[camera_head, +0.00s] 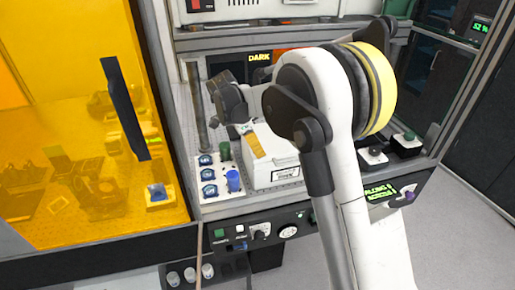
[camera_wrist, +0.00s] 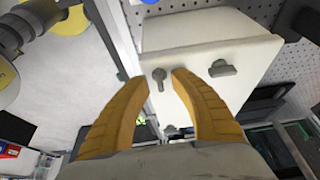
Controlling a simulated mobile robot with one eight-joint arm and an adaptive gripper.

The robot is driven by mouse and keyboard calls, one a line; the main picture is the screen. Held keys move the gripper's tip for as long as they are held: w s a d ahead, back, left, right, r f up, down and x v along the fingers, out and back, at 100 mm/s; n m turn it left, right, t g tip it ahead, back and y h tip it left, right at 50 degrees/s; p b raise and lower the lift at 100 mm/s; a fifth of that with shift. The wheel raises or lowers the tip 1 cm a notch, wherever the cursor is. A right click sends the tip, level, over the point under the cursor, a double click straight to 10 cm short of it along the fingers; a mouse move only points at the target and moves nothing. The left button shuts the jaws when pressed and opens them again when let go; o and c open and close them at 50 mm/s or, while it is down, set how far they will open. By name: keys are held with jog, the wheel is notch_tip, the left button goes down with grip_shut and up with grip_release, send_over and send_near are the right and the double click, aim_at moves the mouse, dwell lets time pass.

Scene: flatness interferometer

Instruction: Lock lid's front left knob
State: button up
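A white box with a lid (camera_head: 277,152) stands on the bench in the head view. Its white top also shows in the wrist view (camera_wrist: 205,45). A small grey knob (camera_wrist: 159,77) lies between the tips of my gripper, and a second grey knob (camera_wrist: 222,68) sits to its right. I cannot tell which is the front left knob. My gripper (camera_wrist: 164,78) is open, its two yellow fingers apart on either side of the first knob; contact is not clear. In the head view my gripper (camera_head: 254,146) is over the box's left part and hides the knobs there.
Left of the box, a white board holds several blue items (camera_head: 209,174), a blue cup (camera_head: 233,180) and a green cylinder (camera_head: 225,151). An orange transparent panel (camera_head: 90,120) closes off the far left. A control panel (camera_head: 262,231) runs along the bench front.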

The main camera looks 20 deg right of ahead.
jog(key=v, duration=1.2)
jog(key=s+d+f+n+t+y+b, duration=0.1)
jog(key=s+f+n+t+b, duration=0.1)
jog(key=s+n, duration=0.4)
jog(key=s+d+f+n+t+y+b, duration=0.2)
jog(key=s+f+n+b, duration=0.3)
jog(key=s, duration=0.8)
jog(key=s+d+f+n+t+y+b, duration=0.1)
jog(key=s+f+n+t+b, duration=0.2)
jog(key=s+f+n, duration=0.3)
jog(key=s+b, duration=0.1)
jog(key=s, duration=0.3)
jog(key=shift+s+d+n, duration=0.3)
jog(key=shift+s+d, duration=0.05)
jog(key=shift+r, duration=0.1)
